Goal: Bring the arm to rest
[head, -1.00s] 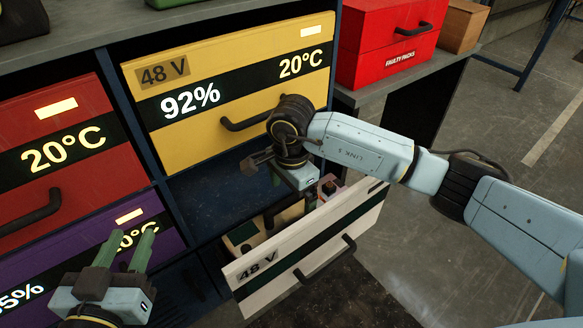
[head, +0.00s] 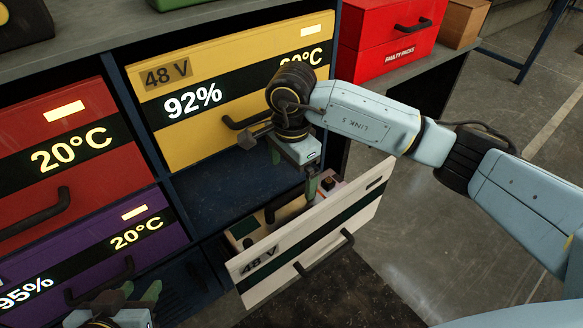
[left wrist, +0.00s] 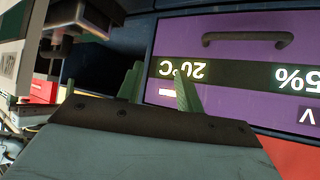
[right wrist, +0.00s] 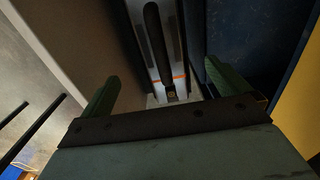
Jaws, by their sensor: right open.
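My right arm reaches in from the right in the head view. Its gripper (head: 293,168) hangs over the pulled-out white 48 V drawer (head: 318,240), fingers apart and empty. In the right wrist view, the open fingers (right wrist: 160,88) have a pale pack with a black handle (right wrist: 158,45) and an orange stripe beyond and between them; I see no contact. My left gripper (head: 140,290) is low at the bottom left, in front of the purple drawer (head: 90,245). In the left wrist view its green fingers (left wrist: 158,85) stand apart with nothing between them.
A yellow drawer (head: 240,85) marked 92% is shut above the open one. A red drawer (head: 70,145) is shut at left. A red faulty-packs box (head: 390,45) stands on the bench beside a cardboard box (head: 463,24).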

